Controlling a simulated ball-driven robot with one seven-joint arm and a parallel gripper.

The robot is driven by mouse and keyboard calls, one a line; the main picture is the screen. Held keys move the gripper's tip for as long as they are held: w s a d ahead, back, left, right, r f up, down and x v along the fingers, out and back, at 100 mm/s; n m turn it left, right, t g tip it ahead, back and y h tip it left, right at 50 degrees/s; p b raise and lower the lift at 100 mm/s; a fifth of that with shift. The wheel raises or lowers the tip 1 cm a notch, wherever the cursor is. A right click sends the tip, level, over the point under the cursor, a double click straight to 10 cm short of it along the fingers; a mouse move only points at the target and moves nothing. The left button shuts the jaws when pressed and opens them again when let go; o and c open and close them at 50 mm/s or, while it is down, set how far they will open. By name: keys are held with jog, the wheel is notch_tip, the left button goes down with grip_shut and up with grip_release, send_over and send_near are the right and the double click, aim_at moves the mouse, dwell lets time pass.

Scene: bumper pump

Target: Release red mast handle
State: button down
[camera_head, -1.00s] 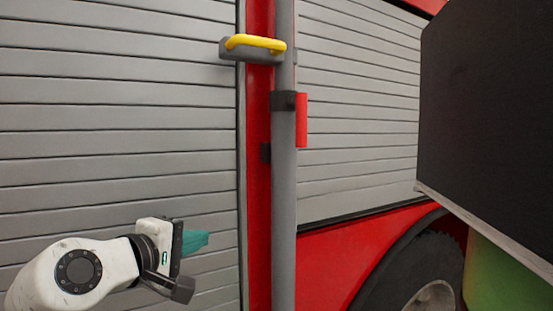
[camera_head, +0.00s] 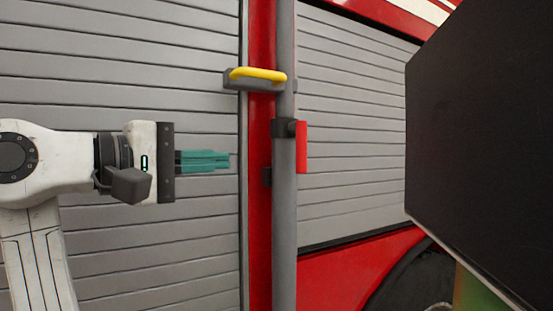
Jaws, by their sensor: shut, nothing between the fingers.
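A gap shows between the fingertips and the mast, and nothing touches the handle.
Grey slatted shutters (camera_head: 345,120) lie behind on both sides. A large dark box (camera_head: 475,150) fills the right side. A wheel (camera_head: 420,280) shows at lower right.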

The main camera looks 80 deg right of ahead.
aim_at(297, 159)
jog(key=p+x, duration=0.2)
jog(key=x, duration=1.1)
jog(key=shift+p, duration=0.4)
jog(key=shift+s+d, duration=0.35)
jog(key=shift+d+f, duration=0.1)
jog(key=shift+d, duration=0.05)
